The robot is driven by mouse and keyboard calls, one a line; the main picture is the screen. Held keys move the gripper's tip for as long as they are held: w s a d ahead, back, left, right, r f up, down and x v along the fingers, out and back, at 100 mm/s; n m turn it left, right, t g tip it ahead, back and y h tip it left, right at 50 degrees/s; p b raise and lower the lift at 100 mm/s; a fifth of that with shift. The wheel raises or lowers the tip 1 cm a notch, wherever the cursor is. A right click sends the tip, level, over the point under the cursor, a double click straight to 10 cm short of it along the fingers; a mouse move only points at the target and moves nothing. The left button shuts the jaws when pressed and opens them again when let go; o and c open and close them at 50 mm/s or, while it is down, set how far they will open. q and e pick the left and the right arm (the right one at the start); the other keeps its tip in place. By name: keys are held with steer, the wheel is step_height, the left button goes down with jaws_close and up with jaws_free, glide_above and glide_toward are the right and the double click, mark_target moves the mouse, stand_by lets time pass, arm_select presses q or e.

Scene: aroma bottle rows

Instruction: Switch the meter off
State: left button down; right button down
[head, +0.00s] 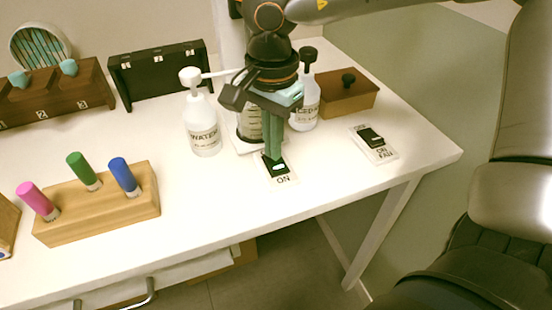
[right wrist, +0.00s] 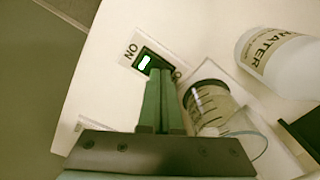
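A small switch (head: 280,170) with a black rocker and an ON label lies flat on the white table, near its front edge. It also shows in the right wrist view (right wrist: 146,62), where a window near the ON end glows pale green. My right gripper (head: 274,155) points down, its two green fingers together with nothing seen between them. In the right wrist view its fingertips (right wrist: 160,76) are at the end of the rocker opposite ON, partly hiding that end's label; I cannot tell whether they touch it. My left gripper is not in view.
A graduated beaker (right wrist: 211,105) stands close to the switch. A WATER bottle (head: 203,125) is to the left; a second bottle (head: 304,100) and a brown box (head: 346,95) are behind. A FAN switch (head: 374,142) lies right. A wooden marker block (head: 98,205) is at left.

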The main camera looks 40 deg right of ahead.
steer(key=shift+s, duration=0.1)
steer(key=shift+r+p, duration=2.45)
steer(key=shift+r, duration=0.95)
